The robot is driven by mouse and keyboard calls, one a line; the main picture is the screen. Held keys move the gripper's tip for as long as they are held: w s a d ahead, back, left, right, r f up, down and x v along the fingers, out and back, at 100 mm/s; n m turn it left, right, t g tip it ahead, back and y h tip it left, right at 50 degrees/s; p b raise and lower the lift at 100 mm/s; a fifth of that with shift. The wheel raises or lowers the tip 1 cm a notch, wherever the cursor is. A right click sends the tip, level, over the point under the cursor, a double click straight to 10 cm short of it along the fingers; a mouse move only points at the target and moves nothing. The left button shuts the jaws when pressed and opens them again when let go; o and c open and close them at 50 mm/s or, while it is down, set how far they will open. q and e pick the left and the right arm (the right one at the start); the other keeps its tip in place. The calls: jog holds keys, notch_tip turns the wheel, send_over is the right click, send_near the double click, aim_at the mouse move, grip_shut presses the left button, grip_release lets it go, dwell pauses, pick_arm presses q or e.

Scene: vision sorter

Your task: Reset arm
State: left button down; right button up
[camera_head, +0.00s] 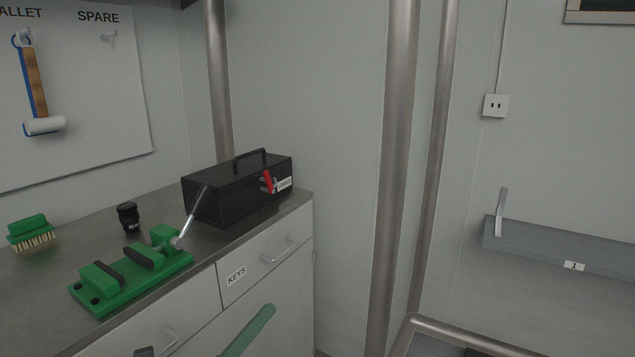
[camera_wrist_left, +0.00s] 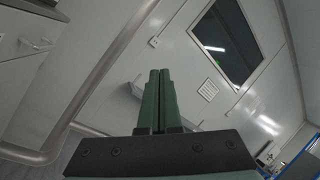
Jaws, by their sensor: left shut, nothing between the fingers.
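My left gripper (camera_head: 264,313) shows at the bottom of the head view as a green finger shape in front of the cabinet's lower doors. In the left wrist view my left gripper (camera_wrist_left: 159,75) has its two green fingers side by side, shut with nothing between them. It is apart from the counter and the things on it. My right gripper is in neither view.
The counter (camera_head: 210,243) bears a green vise (camera_head: 130,280), a black toolbox (camera_head: 238,200), a black cylinder (camera_head: 129,217) and a green brush (camera_head: 32,232). A mallet (camera_head: 37,85) hangs on the wall board. Metal posts (camera_head: 392,150) stand right of the cabinet. A grey shelf (camera_head: 530,245) is on the right wall.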

pick_arm(q)
jog(key=s+a+f+n+y, duration=0.1)
jog(key=a+f+n+y, duration=0.1)
jog(key=f+n+y, duration=0.35)
jog(key=a+f+n+y, duration=0.2)
jog(key=f+n, duration=0.4)
jog(key=n, duration=0.2)
jog(key=s+a+f+n+g+y, duration=0.15)
jog(key=s+f+n+g, duration=0.25)
jog(key=s+f+n, duration=0.6)
jog(key=s+f+n+g+y, duration=0.2)
jog(key=s+f+n+g, duration=0.35)
jog(key=f, duration=0.65)
notch_tip(320, 180, up, 12)
jog(key=s+a+n+t+p, duration=0.1)
jog(key=s+a+n+p, duration=0.1)
jog(key=p, duration=1.5)
jog(key=shift+s+a+r+n, duration=0.15)
jog(key=shift+s+a+n, duration=0.2)
jog(key=shift+n, duration=0.25)
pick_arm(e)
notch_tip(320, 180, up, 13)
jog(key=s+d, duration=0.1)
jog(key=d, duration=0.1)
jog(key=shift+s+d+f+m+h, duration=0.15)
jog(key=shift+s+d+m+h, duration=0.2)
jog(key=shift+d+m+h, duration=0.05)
pick_arm(q)
jog(key=shift+t, duration=0.25)
